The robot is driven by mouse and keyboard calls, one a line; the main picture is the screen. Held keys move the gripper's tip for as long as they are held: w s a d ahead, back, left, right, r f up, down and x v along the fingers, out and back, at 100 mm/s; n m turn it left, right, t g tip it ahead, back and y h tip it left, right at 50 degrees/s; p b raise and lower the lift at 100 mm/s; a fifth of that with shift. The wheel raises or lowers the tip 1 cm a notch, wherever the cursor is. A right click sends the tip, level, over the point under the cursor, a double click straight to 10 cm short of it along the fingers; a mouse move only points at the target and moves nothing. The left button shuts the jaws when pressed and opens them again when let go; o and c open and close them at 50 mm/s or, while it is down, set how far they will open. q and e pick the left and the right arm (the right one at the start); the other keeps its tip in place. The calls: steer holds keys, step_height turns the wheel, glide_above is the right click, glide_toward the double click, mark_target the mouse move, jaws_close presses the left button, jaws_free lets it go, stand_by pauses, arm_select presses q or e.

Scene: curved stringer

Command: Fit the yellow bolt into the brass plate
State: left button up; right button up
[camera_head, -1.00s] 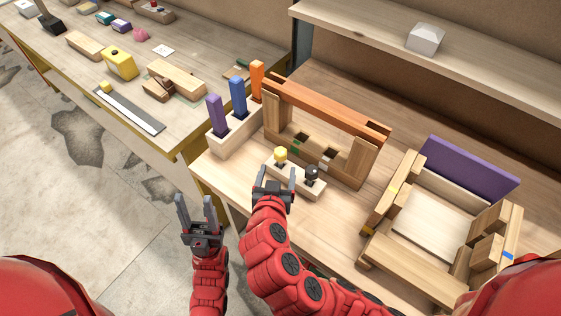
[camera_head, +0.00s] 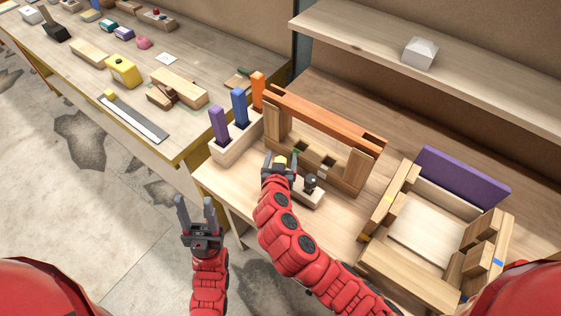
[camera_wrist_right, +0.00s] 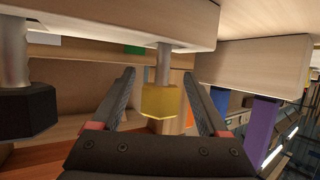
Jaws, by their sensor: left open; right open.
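The yellow bolt (camera_head: 280,160) stands in a small light wood block (camera_head: 313,196). In the right wrist view, which looks upside down, the yellow bolt (camera_wrist_right: 161,102) has a six-sided head on a grey shank. My right gripper (camera_head: 280,158) is open, with one finger on each side of the yellow head; I cannot tell whether they touch it. A black bolt (camera_head: 309,181) stands in the same block and also shows in the right wrist view (camera_wrist_right: 24,110). My left gripper (camera_head: 195,209) is open and empty over the floor. I cannot make out the brass plate.
A wooden frame with an orange top bar (camera_head: 325,115) stands just behind the bolt block. A holder (camera_head: 232,148) with purple, blue and orange pegs is to its left. A wooden box with a purple panel (camera_head: 462,182) is at right. A shelf (camera_head: 480,70) hangs behind.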

steer(key=shift+w+f, duration=0.1)
steer(key=shift+w, duration=0.1)
jaws_close()
stand_by(0.3)
